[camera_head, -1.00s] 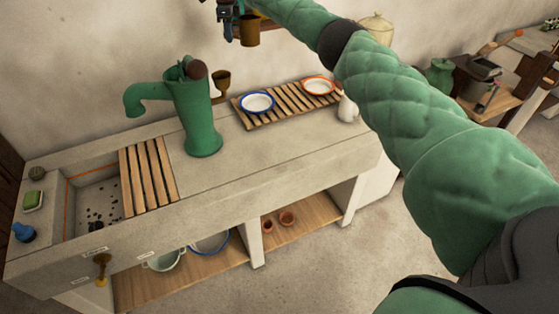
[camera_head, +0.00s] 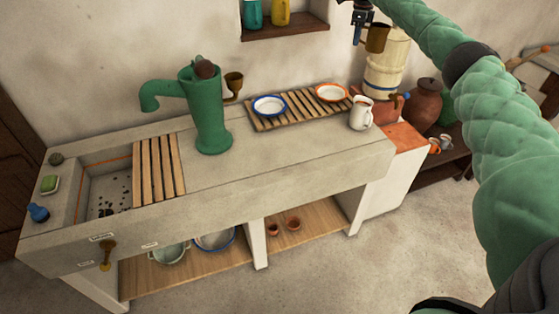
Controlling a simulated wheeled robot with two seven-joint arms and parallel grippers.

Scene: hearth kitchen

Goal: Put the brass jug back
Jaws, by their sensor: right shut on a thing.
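My right gripper (camera_head: 364,24) is at the top of the view, reached by the green quilted arm from the right. It is shut on a brass-brown jug (camera_head: 377,39) and holds it in the air. In the picture the jug lies in front of the cream banded crock (camera_head: 383,68), above the right end of the slatted drying rack (camera_head: 287,119). The fingers are small, so the exact hold is unclear. My left gripper is not in view.
A wall niche (camera_head: 284,31) holds coloured containers.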

